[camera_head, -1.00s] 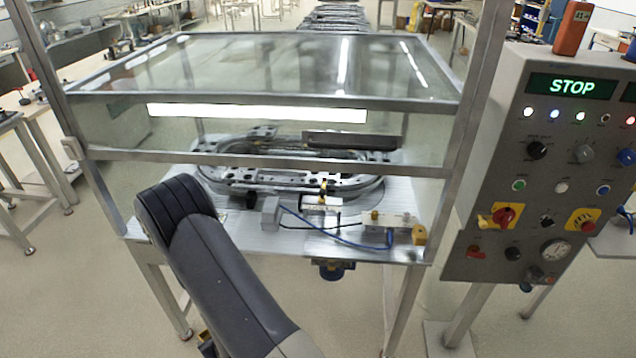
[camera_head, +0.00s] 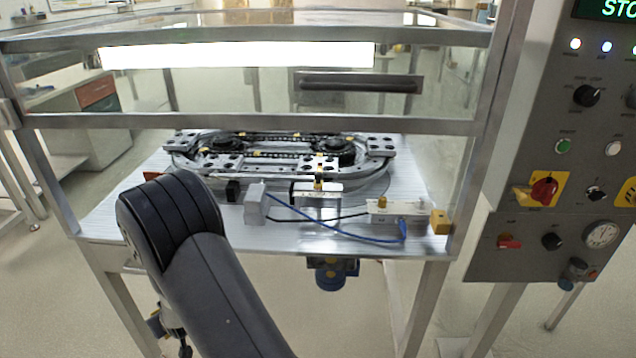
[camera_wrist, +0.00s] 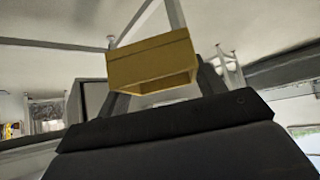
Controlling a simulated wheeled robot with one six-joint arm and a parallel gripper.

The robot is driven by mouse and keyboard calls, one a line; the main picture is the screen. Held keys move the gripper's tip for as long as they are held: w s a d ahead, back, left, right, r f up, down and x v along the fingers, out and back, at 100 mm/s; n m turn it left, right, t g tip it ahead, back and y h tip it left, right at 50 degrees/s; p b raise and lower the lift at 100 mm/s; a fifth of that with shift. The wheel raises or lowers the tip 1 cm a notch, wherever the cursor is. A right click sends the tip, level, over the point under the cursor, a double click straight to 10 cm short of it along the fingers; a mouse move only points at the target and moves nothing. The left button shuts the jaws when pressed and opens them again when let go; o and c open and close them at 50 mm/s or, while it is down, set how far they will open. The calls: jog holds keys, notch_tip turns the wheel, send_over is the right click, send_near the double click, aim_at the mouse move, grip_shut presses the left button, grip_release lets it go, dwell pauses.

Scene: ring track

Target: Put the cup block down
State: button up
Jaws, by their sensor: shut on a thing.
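The cup block (camera_wrist: 152,62) is a dull yellow block with an open hollow on its lower side in the wrist view. My gripper (camera_wrist: 162,90) is shut on it, with a dark finger showing at each side. The block looks tilted and clear of any surface. In the head view my dark arm covers most of the gripper. A small yellowish bit (camera_head: 155,323) shows left of the arm, low beside the table; I cannot tell surely that it is the block.
A metal table (camera_head: 115,215) carries an oval ring track (camera_head: 290,168), a brass block (camera_head: 440,222) and blue tubing. A framed glass guard (camera_head: 240,90) stands over it. A control panel (camera_head: 560,225) is on the right. Open floor shows at lower left.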

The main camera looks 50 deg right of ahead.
jog(key=b+x, duration=0.2)
jog(key=b, duration=0.3)
jog(key=b+x, duration=0.2)
jog(key=b, duration=0.3)
jog(key=b+x, duration=0.2)
jog(key=b, duration=0.2)
jog(key=shift+w+r+b, duration=0.35)
jog(key=shift+r+b, duration=0.05)
jog(key=b, duration=0.3)
jog(key=shift+w+f, duration=0.1)
jog(key=shift+w, duration=0.1)
